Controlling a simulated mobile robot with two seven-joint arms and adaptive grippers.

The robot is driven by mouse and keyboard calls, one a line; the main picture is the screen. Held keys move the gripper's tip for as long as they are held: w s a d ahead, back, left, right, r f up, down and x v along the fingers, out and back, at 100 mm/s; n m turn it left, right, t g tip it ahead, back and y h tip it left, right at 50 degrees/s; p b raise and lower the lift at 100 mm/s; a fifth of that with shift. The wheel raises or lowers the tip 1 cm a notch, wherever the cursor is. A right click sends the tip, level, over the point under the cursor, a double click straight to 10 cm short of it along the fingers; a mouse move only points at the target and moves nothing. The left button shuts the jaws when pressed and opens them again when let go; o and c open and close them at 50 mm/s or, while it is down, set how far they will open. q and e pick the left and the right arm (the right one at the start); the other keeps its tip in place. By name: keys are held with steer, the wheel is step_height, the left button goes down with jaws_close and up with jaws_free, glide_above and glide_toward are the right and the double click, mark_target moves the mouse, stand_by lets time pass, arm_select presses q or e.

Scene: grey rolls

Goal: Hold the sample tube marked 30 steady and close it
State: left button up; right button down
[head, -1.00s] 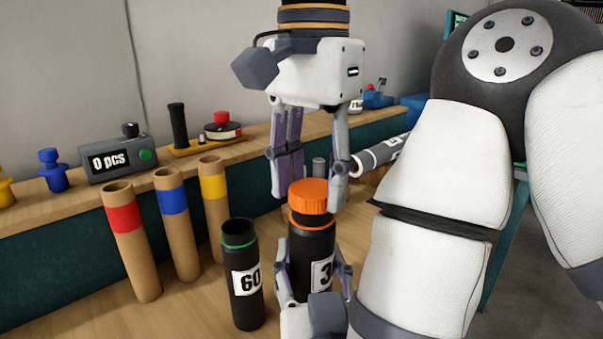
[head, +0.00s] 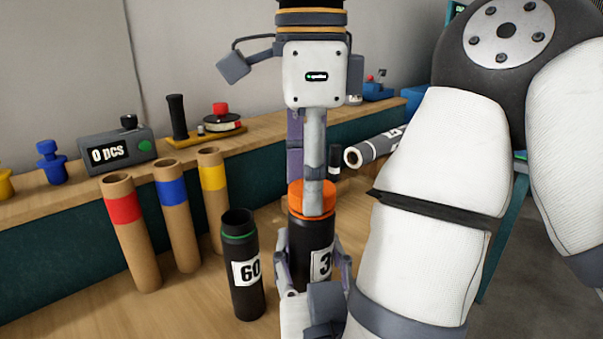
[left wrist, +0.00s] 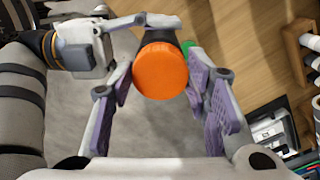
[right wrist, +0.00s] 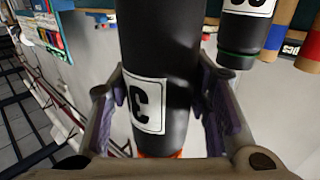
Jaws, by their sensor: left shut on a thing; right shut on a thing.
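The black sample tube (head: 309,243) stands upright; a 3 shows on its label (head: 321,262), the rest of the number hidden. My right gripper (head: 314,272) is shut around its body from the front, and its fingers flank the tube (right wrist: 160,60) in the right wrist view. The orange cap (head: 298,200) is at the top of the tube. My left gripper (head: 312,198) points down from above and is shut on the cap, one finger covering its front. The left wrist view shows the cap (left wrist: 161,71) from above. Whether a gap remains under it is hard to see.
An open black tube marked 60 (head: 243,275) stands close on the left. Cardboard tubes with red (head: 131,240), blue (head: 177,225) and yellow (head: 212,195) bands stand beyond it. A counter box (head: 118,155) sits on the raised shelf. Grey rolls (head: 375,148) lie behind on the right.

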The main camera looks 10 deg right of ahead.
arm_select(q)
steer(key=m, duration=0.4)
steer(key=shift+w, duration=0.1)
steer(key=m, duration=0.3)
steer(key=shift+m, duration=0.4)
steer(key=m, duration=0.4)
steer(key=shift+d, duration=0.1)
steer(key=m, duration=0.3)
steer(key=shift+m, duration=0.4)
steer(key=m, duration=0.7)
steer(key=shift+d, duration=0.15)
steer(key=m, duration=0.5)
steer(key=shift+m, duration=0.4)
steer(key=o, duration=0.8)
steer(key=shift+c, duration=0.2)
